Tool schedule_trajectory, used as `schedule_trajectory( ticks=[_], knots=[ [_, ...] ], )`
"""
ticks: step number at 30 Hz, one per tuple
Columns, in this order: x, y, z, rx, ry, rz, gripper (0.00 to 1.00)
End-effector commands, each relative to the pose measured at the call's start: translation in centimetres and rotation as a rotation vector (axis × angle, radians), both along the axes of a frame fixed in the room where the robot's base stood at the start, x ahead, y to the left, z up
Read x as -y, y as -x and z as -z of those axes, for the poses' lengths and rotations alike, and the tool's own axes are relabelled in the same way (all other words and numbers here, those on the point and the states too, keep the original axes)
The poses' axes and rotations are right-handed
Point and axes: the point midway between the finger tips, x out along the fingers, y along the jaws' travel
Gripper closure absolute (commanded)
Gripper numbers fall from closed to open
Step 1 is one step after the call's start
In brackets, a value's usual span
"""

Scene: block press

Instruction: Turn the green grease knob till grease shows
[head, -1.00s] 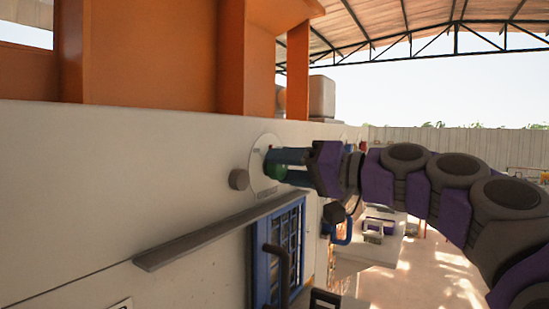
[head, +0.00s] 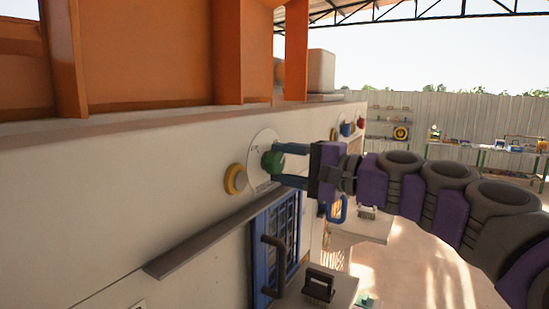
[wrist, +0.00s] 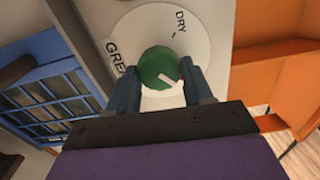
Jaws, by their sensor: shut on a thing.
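The green grease knob (head: 269,161) sits on a round white dial plate (head: 262,142) on the pale machine wall. My gripper (head: 278,165) is shut on the knob, with a blue finger on either side. In the wrist view, the knob (wrist: 156,64) lies between my fingertips (wrist: 160,72), its white mark towards the lower right. The dial plate (wrist: 205,40) there reads "DRY" at the top and a partly hidden word starting "GREA" at the left. A round yellow disc (head: 236,180) shows on the wall just left of the dial.
A grey ledge (head: 210,238) juts from the wall below the dial. A blue gridded door (head: 284,240) with a dark handle (head: 274,255) is beneath it. Orange structure (head: 150,60) rises above the wall. Shelves (head: 390,125) stand far off at right, beyond open floor.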

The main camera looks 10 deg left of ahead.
Motion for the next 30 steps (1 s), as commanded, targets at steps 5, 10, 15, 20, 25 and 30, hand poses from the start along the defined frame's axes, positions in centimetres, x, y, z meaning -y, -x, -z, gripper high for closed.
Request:
schedule_trajectory(
  ticks=[5,10,15,20,25,30],
  knots=[
    [0.0,-0.2,0.4,-0.053,-0.012,0.004,0.80],
    [-0.2,-0.2,0.5,-0.073,-0.017,0.004,0.80],
    [-0.5,-0.2,0.6,-0.078,-0.017,0.002,0.80],
    [-0.7,-0.2,0.6,-0.079,-0.015,0.002,0.80],
    [-0.9,-0.2,0.6,-0.078,-0.014,0.001,0.39],
    [-1.3,0.0,0.5,-0.076,-0.014,0.000,0.26]
  ],
)
